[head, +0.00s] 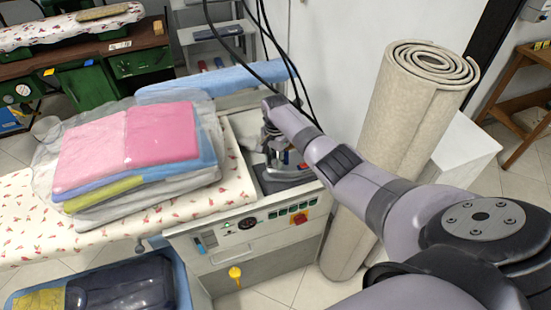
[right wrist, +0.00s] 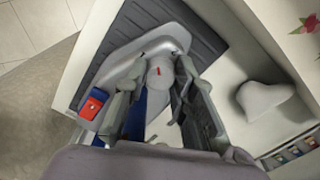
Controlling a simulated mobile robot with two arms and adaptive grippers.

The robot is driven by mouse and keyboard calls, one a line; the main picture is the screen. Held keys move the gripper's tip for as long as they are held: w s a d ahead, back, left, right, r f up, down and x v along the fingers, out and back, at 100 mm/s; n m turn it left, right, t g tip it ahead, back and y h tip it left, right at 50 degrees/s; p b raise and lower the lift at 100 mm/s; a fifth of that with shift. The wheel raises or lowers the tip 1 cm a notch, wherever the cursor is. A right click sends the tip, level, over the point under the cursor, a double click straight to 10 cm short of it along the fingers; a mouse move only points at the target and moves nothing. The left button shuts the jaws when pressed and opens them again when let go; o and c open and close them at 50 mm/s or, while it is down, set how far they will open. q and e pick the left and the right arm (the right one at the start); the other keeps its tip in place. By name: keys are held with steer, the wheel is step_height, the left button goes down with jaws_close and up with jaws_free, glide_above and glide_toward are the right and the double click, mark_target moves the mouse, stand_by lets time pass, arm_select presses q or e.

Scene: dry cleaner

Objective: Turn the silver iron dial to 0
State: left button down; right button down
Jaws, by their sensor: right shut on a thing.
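The silver iron (head: 285,178) rests on a dark pad at the right end of the ironing station. It also shows in the right wrist view (right wrist: 150,44). Its round grey dial (right wrist: 160,74) has a small red mark and sits between the two fingers of my right gripper (right wrist: 159,64). My right gripper is shut on the dial from above. In the head view my right gripper (head: 272,140) reaches down over the iron, and the dial is hidden there. The number the dial points to cannot be read. My left gripper is not in view.
A stack of wrapped folded clothes (head: 135,150) lies on the floral ironing board left of the iron. A rolled beige carpet (head: 400,110) stands right of the station. Black cables (head: 265,45) hang behind my right arm. A control panel (head: 250,224) is below the iron.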

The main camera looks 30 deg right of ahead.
mark_target(275, 162)
steer(key=shift+n, duration=0.6)
steer(key=c, duration=1.3)
jaws_free()
step_height(275, 162, up, 12)
